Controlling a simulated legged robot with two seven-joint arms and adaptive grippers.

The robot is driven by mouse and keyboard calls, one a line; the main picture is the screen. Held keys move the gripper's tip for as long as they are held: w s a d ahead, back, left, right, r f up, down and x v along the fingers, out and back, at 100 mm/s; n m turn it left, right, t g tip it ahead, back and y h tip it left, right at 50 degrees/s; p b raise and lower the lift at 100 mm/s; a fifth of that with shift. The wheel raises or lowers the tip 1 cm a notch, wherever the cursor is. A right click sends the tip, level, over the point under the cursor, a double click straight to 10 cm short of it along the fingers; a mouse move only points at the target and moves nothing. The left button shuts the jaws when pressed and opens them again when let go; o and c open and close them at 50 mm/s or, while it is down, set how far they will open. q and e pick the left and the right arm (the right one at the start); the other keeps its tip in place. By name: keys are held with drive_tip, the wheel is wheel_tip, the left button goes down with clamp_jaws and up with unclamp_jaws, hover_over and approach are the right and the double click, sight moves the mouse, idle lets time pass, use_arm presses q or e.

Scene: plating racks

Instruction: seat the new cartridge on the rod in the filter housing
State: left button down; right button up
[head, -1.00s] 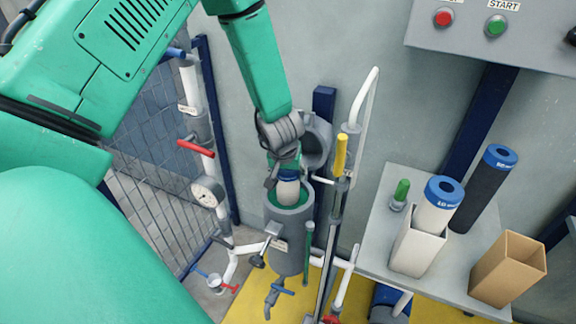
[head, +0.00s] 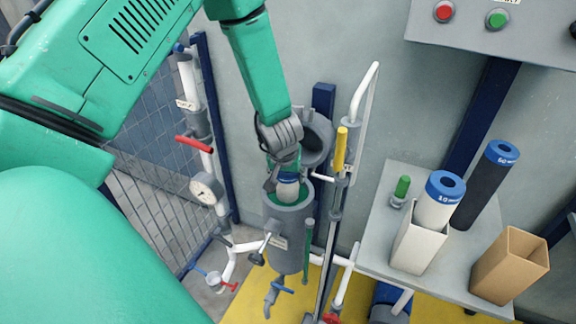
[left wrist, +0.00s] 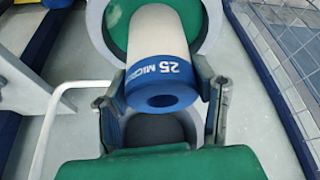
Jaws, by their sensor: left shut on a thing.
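The filter housing (head: 287,250) is a grey upright cylinder with an open top and green inside. My left gripper (head: 286,178) is above its mouth, shut on a white cartridge (head: 288,190) with a blue end cap. The cartridge's lower part is inside the housing mouth. In the left wrist view the cartridge (left wrist: 160,38) has a blue cap reading 25 MICRON, with my left gripper's fingers (left wrist: 163,98) on either side of it. The housing's grey rim (left wrist: 211,22) shows around its far end. The rod is hidden. My right gripper is not in view.
The housing's grey round lid (head: 318,140) stands open behind the mouth. A yellow-handled post (head: 340,150) rises close to its right. A grey table (head: 385,235) holds a white box (head: 417,247) with a cartridge, a dark cartridge (head: 485,185) and a cardboard box (head: 510,268). Pipes and a gauge (head: 206,189) are left.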

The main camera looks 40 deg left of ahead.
use_arm(q)
drive_tip(key=shift+f, duration=0.2)
drive_tip(key=c, duration=0.6)
unclamp_jaws()
drive_tip(key=shift+o, duration=0.2)
drive_tip(key=shift+r, duration=0.1)
drive_tip(key=shift+s+r, duration=0.1)
drive_tip(key=shift+r, duration=0.1)
drive_tip(key=v, duration=1.1)
drive_tip(key=shift+r, duration=0.15)
drive_tip(key=shift+s, duration=0.1)
